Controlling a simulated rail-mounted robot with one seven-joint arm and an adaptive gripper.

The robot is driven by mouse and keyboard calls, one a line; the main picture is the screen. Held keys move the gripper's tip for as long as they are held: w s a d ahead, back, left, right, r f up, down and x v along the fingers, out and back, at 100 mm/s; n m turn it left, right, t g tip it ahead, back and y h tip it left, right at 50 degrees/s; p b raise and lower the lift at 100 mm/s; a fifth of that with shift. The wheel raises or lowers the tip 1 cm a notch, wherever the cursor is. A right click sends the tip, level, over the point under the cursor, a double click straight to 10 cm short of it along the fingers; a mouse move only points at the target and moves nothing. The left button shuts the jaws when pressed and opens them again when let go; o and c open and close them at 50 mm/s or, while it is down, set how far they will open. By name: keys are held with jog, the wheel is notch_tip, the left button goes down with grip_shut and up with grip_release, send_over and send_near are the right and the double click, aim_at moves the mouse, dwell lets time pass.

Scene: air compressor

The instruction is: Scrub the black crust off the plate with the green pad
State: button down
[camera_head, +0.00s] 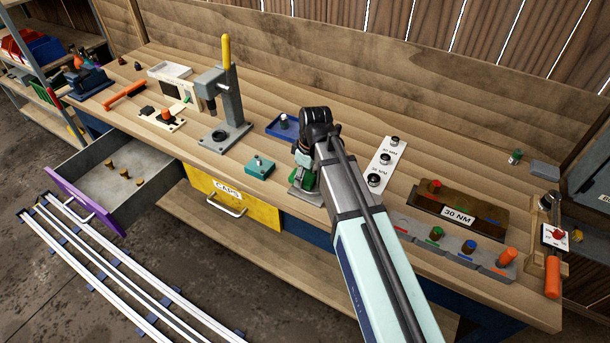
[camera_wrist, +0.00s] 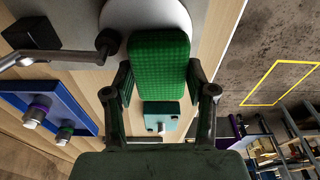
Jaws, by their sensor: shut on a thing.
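My gripper (camera_head: 305,176) is over the bench near its front edge, and its fingers also show in the wrist view (camera_wrist: 160,85). It is shut on the green pad (camera_wrist: 158,58), a textured rectangular block that sticks out past the fingertips. A bit of green shows at the gripper in the head view. A pale grey rounded surface (camera_wrist: 130,10), possibly the plate, lies beyond the pad in the wrist view. I cannot tell whether the pad touches it. No black crust can be made out; the pad and my arm hide much of that spot.
A teal block (camera_head: 259,167) and a blue tray (camera_head: 284,127) are close by. A metal rod with a black knob (camera_wrist: 108,40) is beside the pad. A press (camera_head: 226,105) stands left; a white gauge strip (camera_head: 387,164) lies right. A drawer (camera_head: 115,185) is open.

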jog(key=shift+w+a, duration=0.15)
jog(key=shift+a, duration=0.2)
notch_tip(320, 180, up, 4)
jog(key=shift+f+p, duration=0.25)
jog(key=shift+p, duration=0.65)
jog(key=shift+r+p, duration=1.5)
jog(key=shift+r, duration=0.85)
jog(key=shift+f, duration=0.15)
